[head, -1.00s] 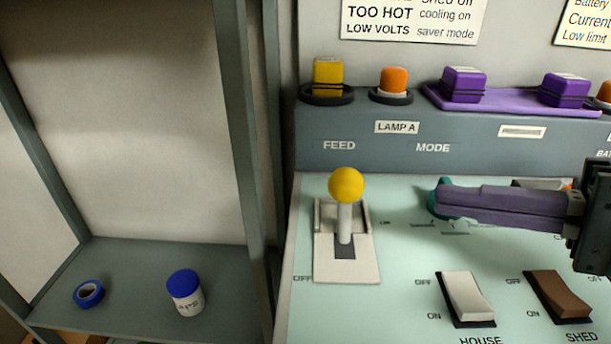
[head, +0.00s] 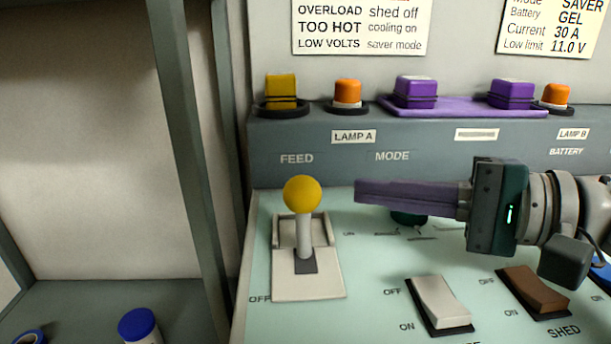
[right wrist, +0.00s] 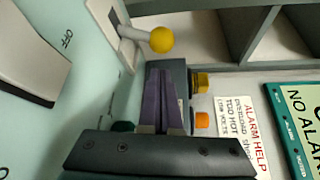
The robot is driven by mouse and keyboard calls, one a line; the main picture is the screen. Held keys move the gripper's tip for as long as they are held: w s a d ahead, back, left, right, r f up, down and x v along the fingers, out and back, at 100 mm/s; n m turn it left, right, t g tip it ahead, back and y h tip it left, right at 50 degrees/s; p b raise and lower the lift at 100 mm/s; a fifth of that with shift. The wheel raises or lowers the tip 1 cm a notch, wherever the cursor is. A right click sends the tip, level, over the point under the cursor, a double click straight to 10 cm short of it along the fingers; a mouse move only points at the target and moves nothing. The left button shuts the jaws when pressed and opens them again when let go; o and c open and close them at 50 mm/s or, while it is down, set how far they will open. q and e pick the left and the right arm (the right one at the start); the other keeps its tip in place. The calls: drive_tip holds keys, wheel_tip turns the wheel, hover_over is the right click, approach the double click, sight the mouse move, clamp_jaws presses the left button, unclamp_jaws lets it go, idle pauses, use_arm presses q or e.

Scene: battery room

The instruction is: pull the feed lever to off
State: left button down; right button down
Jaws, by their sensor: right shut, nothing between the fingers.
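The feed lever (head: 304,236) is a grey stick with a yellow ball knob (head: 302,195), set in a pale slotted plate (head: 310,286) on the light green panel below the FEED label. It stands nearly upright. My right gripper (head: 358,193) is shut and empty, its purple fingers pointing left at the knob with a small gap between. In the right wrist view the yellow knob (right wrist: 162,40) lies just past the fingertips (right wrist: 160,72). The fingers cover part of the green mode knob (head: 409,217). My left gripper is out of view.
A white rocker switch (head: 440,303) and a brown rocker switch (head: 533,290) sit in front of my right gripper. Behind stand a yellow lamp (head: 281,92), an orange lamp (head: 347,93) and purple blocks (head: 415,92). A shelf post (head: 190,150) rises at left.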

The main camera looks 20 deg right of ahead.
sight(303, 223)
drive_tip(key=x, duration=0.6)
drive_tip(key=shift+a, duration=0.1)
